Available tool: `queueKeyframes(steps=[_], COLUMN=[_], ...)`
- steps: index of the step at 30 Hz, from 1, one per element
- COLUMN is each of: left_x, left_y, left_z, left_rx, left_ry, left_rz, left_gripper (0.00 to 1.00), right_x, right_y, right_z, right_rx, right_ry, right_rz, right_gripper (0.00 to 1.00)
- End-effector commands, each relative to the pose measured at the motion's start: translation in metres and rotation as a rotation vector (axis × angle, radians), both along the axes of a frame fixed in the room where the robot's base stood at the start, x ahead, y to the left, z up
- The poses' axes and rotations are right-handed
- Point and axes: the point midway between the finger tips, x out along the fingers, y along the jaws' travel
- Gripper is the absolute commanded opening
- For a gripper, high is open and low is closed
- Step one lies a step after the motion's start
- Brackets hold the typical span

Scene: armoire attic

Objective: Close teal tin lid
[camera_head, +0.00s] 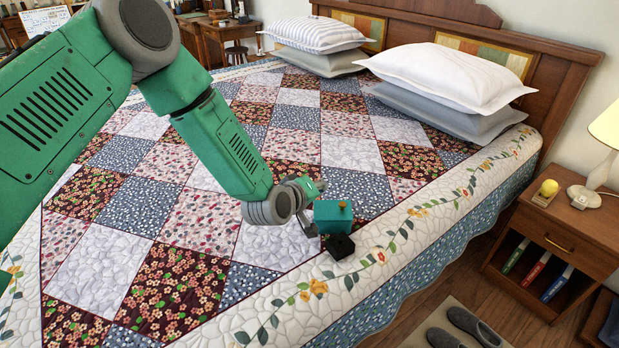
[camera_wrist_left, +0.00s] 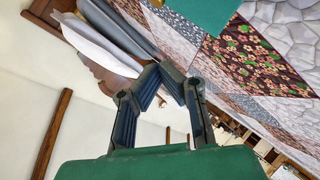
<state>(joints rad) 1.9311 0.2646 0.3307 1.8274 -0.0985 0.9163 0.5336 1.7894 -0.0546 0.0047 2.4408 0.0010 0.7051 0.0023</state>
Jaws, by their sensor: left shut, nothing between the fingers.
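The teal tin (camera_head: 332,222) rests on the patchwork quilt near the bed's near right side. A small gold-brown knob (camera_head: 343,204) shows at its top. I cannot tell how far its lid stands open. A small black block-like part (camera_head: 340,246) is at the tin's lower front. My left gripper (camera_head: 311,228) is close to the tin's left side, largely hidden by my wrist; I cannot tell whether it touches. In the left wrist view, its fingers (camera_wrist_left: 168,72) are angled together, shut and empty, with a teal surface (camera_wrist_left: 205,12) of the tin at the top edge. My right gripper is not seen.
The quilted bed (camera_head: 320,150) fills the middle, with pillows (camera_head: 450,75) at the headboard. A nightstand (camera_head: 555,235) with a lamp stands at the right. Slippers (camera_head: 465,327) lie on the floor mat below. The quilt around the tin is clear.

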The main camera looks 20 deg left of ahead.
Motion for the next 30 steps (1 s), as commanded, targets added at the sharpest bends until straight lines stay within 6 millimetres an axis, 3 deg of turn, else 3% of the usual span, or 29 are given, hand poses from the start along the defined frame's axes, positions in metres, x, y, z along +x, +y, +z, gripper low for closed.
queueKeyframes(steps=[3, 12, 30], left_x=[0.004, 0.013, 0.023], left_y=[-0.012, -0.034, -0.058], left_z=[0.002, -0.012, -0.041], left_rx=[0.106, 0.353, 0.34], left_ry=[0.04, 0.143, 0.14], left_rz=[-0.007, -0.006, 0.0], left_gripper=[0.0, 0.0, 0.0], right_x=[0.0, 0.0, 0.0], right_y=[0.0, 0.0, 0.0], right_z=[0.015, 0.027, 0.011], right_rx=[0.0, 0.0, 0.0], right_ry=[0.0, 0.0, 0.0], right_rz=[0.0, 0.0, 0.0], right_gripper=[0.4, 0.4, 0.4])
